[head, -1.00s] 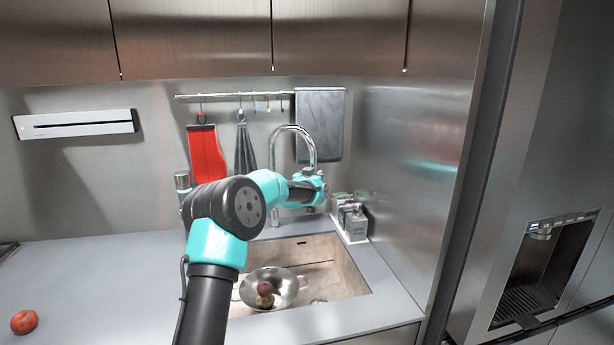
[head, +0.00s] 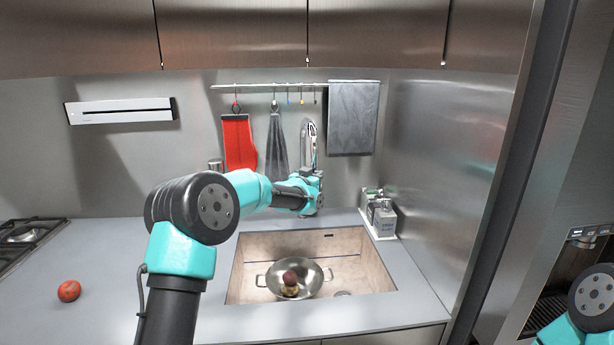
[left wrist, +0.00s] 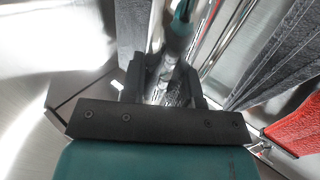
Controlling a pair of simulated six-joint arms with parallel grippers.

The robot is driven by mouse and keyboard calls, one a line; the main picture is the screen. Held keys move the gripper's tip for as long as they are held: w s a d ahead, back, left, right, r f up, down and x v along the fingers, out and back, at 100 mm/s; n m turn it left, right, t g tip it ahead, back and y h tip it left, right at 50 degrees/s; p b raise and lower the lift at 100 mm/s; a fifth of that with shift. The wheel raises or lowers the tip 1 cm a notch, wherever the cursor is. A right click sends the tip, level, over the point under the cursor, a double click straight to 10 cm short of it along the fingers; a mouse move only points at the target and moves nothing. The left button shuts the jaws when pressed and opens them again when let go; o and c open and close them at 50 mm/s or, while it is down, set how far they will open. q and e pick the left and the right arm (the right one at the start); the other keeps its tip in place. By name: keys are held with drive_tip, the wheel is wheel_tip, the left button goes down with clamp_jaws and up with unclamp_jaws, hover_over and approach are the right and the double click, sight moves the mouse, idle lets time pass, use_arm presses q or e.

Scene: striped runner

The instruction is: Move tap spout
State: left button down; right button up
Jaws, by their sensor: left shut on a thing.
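The chrome tap spout (head: 308,133) rises behind the sink (head: 248,250); its arch looks narrow, seen nearly end-on from the head. My left gripper (head: 314,190) is at the lower end of the spout and hides part of the tap. In the left wrist view the fingers of my left gripper (left wrist: 165,88) are on either side of the shiny spout (left wrist: 166,70), shut on it. The tap's base is mostly hidden behind my gripper. My right gripper is out of view; only part of my right arm shows at the lower right.
A steel colander (head: 312,278) with round produce in it sits in the sink. A caddy with bottles (head: 381,216) stands right of the tap. A red cloth (head: 238,143) and grey towels hang behind. A tomato (head: 69,291) lies on the left counter.

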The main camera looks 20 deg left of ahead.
use_arm(q)
drive_tip(key=shift+s+f, duration=0.1)
drive_tip(key=shift+s, duration=0.1)
idle(0.3)
drive_tip(key=c, duration=1.1)
unclamp_jaws()
drive_tip(key=shift+o, duration=1.2)
drive_tip(key=shift+a, duration=0.15)
drive_tip(key=v, duration=1.7)
drive_tip(key=shift+s+a, duration=0.15)
drive_tip(key=shift+s, duration=0.05)
